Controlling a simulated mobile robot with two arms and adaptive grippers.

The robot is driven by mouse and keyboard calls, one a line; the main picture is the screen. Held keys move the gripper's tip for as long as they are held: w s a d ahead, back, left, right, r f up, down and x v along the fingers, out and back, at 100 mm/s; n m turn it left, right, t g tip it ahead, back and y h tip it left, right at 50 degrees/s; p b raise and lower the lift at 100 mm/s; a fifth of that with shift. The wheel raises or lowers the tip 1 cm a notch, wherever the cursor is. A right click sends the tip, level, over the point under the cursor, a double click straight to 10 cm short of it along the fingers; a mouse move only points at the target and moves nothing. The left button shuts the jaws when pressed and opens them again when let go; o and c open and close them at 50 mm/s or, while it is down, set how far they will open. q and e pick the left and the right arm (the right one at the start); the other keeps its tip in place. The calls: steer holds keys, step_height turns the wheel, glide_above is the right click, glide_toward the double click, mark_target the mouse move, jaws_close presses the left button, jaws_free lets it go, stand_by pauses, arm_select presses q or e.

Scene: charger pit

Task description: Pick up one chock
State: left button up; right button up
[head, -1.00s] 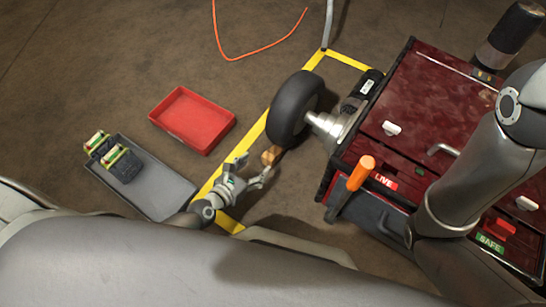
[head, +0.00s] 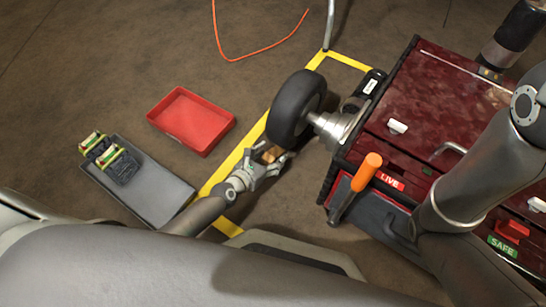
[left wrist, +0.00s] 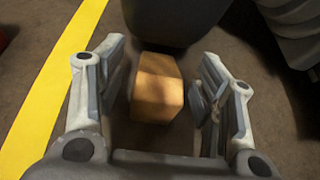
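A wooden chock (head: 271,154) lies on the floor against the near side of the black wheel (head: 296,106). In the left wrist view the chock (left wrist: 157,88) sits between the two fingers of my left gripper (left wrist: 155,95), with the wheel (left wrist: 175,20) just beyond it. My left gripper (head: 269,158) is open around the chock, with gaps on both sides, the left gap being small. My right arm crosses the right side of the head view, but its gripper is not in view.
A red machine (head: 430,95) with an orange-handled lever (head: 367,172) stands to the right of the wheel. A red tray (head: 192,120) and a grey tray (head: 150,190) lie to the left. A yellow floor line (head: 250,135) runs beside the wheel.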

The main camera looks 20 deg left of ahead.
arm_select(q)
steer(key=c, duration=0.9)
steer(key=shift+c, duration=0.6)
steer(key=shift+r, duration=0.1)
